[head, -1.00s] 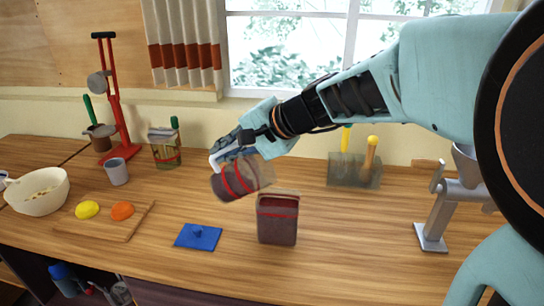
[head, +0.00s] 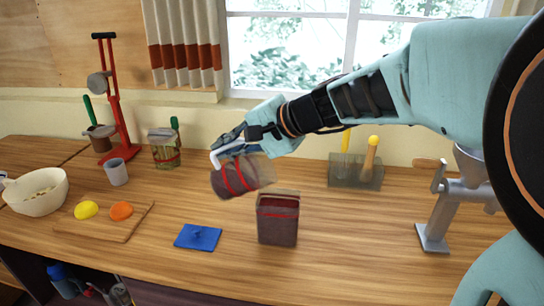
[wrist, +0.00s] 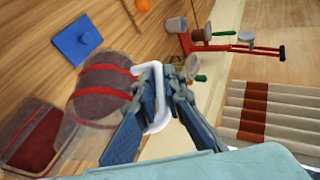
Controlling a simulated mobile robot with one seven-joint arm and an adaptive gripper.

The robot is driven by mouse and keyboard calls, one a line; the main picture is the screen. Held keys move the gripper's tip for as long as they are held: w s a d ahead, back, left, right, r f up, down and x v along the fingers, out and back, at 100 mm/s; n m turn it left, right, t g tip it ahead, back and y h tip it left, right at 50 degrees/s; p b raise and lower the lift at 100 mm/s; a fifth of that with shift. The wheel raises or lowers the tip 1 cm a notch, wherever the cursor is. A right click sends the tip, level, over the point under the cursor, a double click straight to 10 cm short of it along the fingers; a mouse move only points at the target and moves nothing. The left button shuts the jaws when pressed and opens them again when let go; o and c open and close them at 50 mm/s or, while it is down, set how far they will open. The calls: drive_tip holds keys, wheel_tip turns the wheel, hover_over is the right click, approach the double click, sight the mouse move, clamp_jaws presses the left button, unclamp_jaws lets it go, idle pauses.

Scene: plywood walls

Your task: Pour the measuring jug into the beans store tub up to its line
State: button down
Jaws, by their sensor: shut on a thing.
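The measuring jug (head: 232,180) is see-through, with dark contents and red bands, and has a white handle (wrist: 158,97). My gripper (head: 226,147) is shut on that handle. The jug is tipped well over, its clear end pointing right, above and left of the store tub (head: 278,220). The dark contents lie toward its left end. The tub stands upright on the worktop, dark inside, with a red band near its top. In the wrist view the jug (wrist: 102,88) is beside the tub (wrist: 32,138). No falling stream is clear, and the exact fill against the line is hard to tell.
A blue lid (head: 198,237) lies left of the tub. A board (head: 100,228) holds a yellow and an orange item. A grey cup (head: 116,172), a banded canister (head: 164,150) and a red stand (head: 118,110) are behind. A grey device (head: 440,215) stands right. Worktop right of the tub is clear.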

drive_tip(key=shift+d+r+m+t+y+b, duration=0.3)
drive_tip(key=shift+d+r+y+b, duration=0.65)
drive_tip(key=shift+b, duration=0.2)
idle(2.0)
drive_tip(key=shift+s+d+r+m+t+y+b, duration=0.15)
drive_tip(key=shift+d+r+y+b, duration=0.35)
drive_tip(key=shift+b, duration=0.65)
drive_tip(key=shift+w+d+r+m+t+y+b, duration=0.1)
drive_tip(key=shift+d+r+m+y+b, duration=0.15)
drive_tip(key=shift+d+y+b, duration=0.6)
drive_tip(key=shift+s+d+r+m+t+y+b, duration=0.15)
drive_tip(key=shift+d+r+b, duration=0.25)
drive_tip(key=shift+b, duration=1)
idle(1.5)
